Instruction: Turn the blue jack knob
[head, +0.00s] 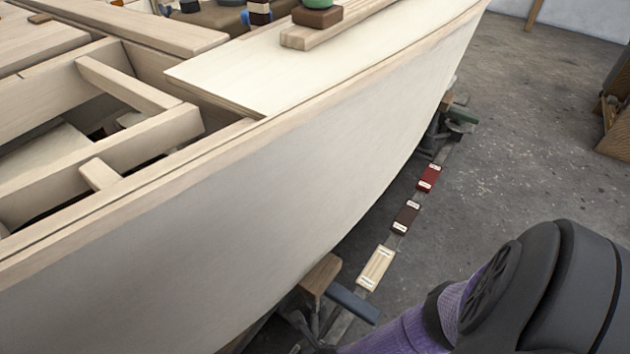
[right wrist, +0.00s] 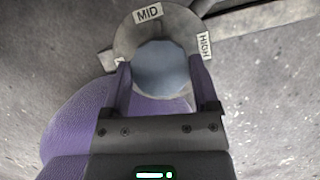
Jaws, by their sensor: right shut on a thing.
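The blue knob (right wrist: 161,76) shows in the right wrist view as a many-sided blue-grey face, set in front of a round grey dial plate (right wrist: 125,42). The plate carries a MID label (right wrist: 148,14) at the top and a HIGH label (right wrist: 204,46) at the right. A further label at the left is mostly hidden. My right gripper (right wrist: 160,64) is shut on the knob, with one purple finger on each side. No pointer mark on the knob is clear. In the head view the knob is not visible. My left gripper is in neither view.
The pale plywood hull (head: 240,220) fills the head view's left and middle. Below its side, a red block (head: 429,178), a dark brown block (head: 405,216) and a pale block (head: 376,267) lie in a row. A blue-grey bar (head: 352,304) is nearer. Grey floor lies open at right.

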